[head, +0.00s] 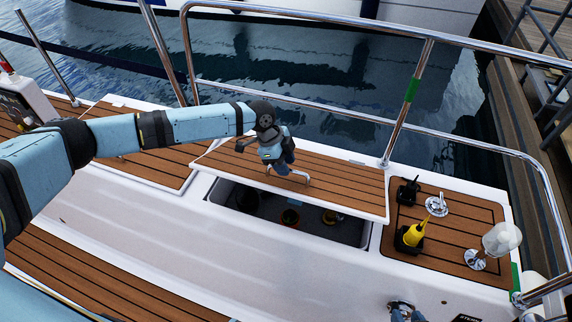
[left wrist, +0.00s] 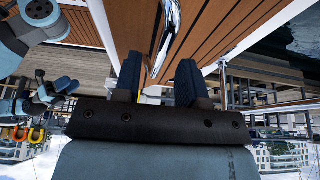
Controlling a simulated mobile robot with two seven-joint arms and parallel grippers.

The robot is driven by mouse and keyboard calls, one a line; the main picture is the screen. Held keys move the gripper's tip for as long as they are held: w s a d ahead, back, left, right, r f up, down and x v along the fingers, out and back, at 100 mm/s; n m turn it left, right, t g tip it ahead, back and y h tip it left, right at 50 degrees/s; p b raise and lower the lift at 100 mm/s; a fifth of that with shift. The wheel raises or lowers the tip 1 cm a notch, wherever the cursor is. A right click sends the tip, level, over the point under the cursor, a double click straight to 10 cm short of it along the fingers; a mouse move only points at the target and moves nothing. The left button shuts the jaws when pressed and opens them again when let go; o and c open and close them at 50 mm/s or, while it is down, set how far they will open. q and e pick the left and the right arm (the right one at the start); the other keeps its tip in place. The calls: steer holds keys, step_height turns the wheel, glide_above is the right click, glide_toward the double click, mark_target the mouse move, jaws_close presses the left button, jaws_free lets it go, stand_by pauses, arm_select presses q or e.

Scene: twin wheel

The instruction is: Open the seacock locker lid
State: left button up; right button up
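The teak-slatted lid (head: 335,188) is partly raised and tilted over the locker opening (head: 345,230), which shows as a dark gap below its front edge. A curved chrome handle (head: 301,176) stands on the lid. My left gripper (head: 283,166) is at this handle. In the left wrist view the fingers of my left gripper (left wrist: 158,82) are apart, with the chrome handle (left wrist: 171,30) running into the gap between them; firm contact cannot be made out. What seems to be my right gripper (head: 404,312) shows only in part at the bottom edge; its fingers are unclear.
Dark fittings lie inside the locker. Right of the lid, a teak panel (head: 452,252) carries a yellow bottle (head: 413,234), a black device (head: 408,192), a chrome fitting (head: 437,205) and a white-topped lamp (head: 500,240). A chrome railing (head: 300,108) runs behind the lid.

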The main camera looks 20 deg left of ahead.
arm_select(q)
steer(key=shift+d+f, duration=0.2)
steer(key=shift+f, duration=0.2)
arm_select(e)
steer(key=shift+w+a+r, duration=0.1)
arm_select(q)
jaws_close()
steer(key=shift+w+r, duration=0.25)
steer(key=shift+r, duration=0.15)
steer(key=w+r+g+b, duration=0.2)
steer(key=w+r, duration=0.8)
steer(key=w, duration=0.4)
steer(key=shift+n+g, duration=0.3)
arm_select(e)
steer(key=shift+w+a+f, duration=0.1)
steer(key=shift+a+f, duration=0.05)
steer(key=shift+f, duration=0.1)
arm_select(q)
steer(key=shift+a+f, duration=0.1)
